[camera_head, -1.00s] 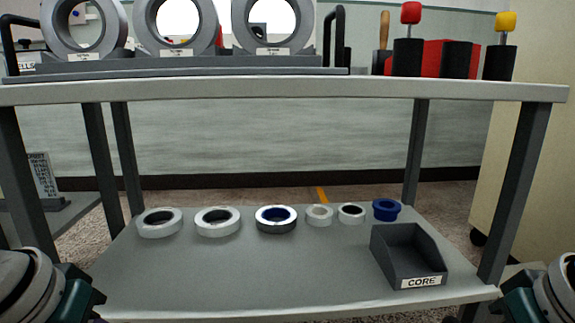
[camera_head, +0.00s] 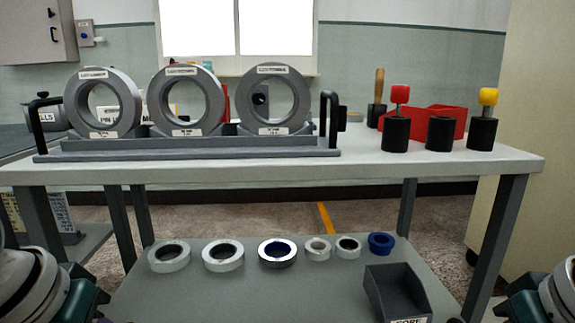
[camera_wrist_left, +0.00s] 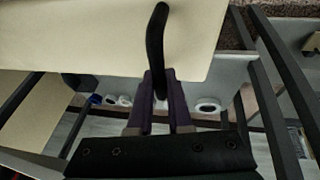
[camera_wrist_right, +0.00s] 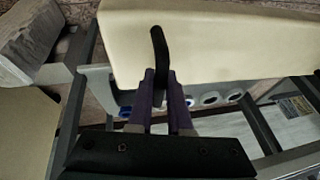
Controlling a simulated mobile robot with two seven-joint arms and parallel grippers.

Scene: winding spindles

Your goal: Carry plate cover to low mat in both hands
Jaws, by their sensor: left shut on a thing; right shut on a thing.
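The plate cover looks like a wide cream panel with black bar handles, seen in the left wrist view (camera_wrist_left: 85,35) and the right wrist view (camera_wrist_right: 225,40). My left gripper (camera_wrist_left: 160,82) is shut on one black handle (camera_wrist_left: 155,40). My right gripper (camera_wrist_right: 160,80) is shut on another black handle (camera_wrist_right: 157,45). The head view shows neither the cover nor the fingers, only parts of my arms at the lower corners. I cannot make out the low mat in any view.
A two-level bench (camera_head: 400,170) stands ahead, with a rack of three large grey rings (camera_head: 188,102) on top. Black holders with red and yellow knobs stand at its right. Several small rings (camera_head: 223,257) and a dark bin (camera_head: 398,295) sit on the lower shelf (camera_head: 215,295).

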